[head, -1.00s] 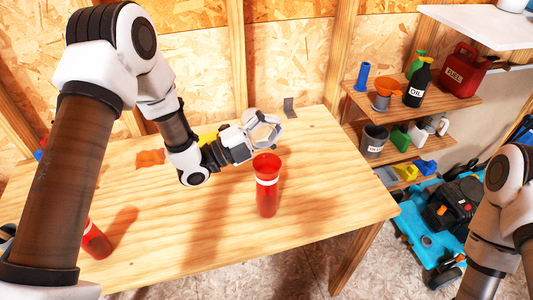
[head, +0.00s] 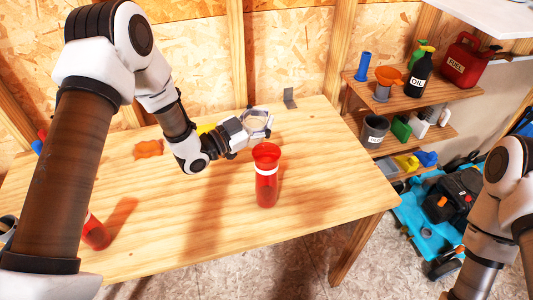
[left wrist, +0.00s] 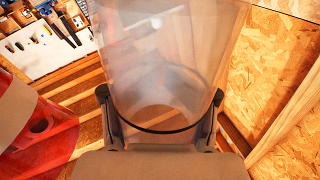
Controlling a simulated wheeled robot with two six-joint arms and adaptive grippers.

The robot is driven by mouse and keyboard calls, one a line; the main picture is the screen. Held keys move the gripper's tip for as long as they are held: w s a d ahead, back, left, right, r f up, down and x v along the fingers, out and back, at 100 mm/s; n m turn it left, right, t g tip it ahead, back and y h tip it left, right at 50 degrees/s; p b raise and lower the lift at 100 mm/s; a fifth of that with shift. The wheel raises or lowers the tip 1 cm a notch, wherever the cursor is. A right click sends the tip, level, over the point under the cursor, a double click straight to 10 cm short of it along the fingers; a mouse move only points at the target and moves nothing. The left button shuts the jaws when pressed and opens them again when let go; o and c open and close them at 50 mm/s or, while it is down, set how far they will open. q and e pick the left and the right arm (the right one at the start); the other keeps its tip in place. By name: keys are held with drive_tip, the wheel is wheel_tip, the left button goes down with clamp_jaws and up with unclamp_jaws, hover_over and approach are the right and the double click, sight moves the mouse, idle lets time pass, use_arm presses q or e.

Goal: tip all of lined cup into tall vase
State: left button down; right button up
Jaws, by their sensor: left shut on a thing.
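The lined cup (left wrist: 165,60) is clear, with a dark line around it. My left gripper (head: 257,125) is shut on it; in the head view the cup shows faintly between the fingers, just behind and above the red vase's mouth. The cup fills the middle of the left wrist view; I cannot tell how much it holds. The tall vase (head: 266,188) is red and see-through with a white band and a flared mouth, upright on the table. It also shows in the left wrist view (left wrist: 50,145), at the left. My right gripper is out of view.
Another red vessel (head: 96,234) is at the table's left, partly behind my left arm. An orange patch (head: 148,148) and a small grey bracket (head: 289,98) are on the wooden table (head: 200,235). Shelves with a fuel can (head: 463,62) and oil bottle (head: 418,80) stand right.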

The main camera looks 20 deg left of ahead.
use_arm(q)
drive_tip(key=shift+w+a+n, duration=0.45)
drive_tip(key=shift+w+n, duration=0.15)
drive_tip(key=shift+n, duration=0.2)
drive_tip(key=shift+w+a+f+n+g+y+p, duration=0.2)
drive_tip(key=shift+n+p, duration=0.1)
drive_tip(key=shift+n, duration=0.2)
drive_tip(key=shift+w+a+f+n+g+y+p, duration=0.15)
drive_tip(key=shift+n+g+p, duration=0.1)
drive_tip(key=shift+n, duration=0.25)
drive_tip(key=shift+w+r+p, duration=0.1)
drive_tip(key=shift+r+p, duration=0.25)
drive_tip(key=shift+r, duration=0.1)
wheel_tip(320, 180, up, 5)
drive_tip(key=p, duration=0.3)
drive_tip(key=shift+w+f, duration=0.1)
drive_tip(key=shift+f, duration=0.05)
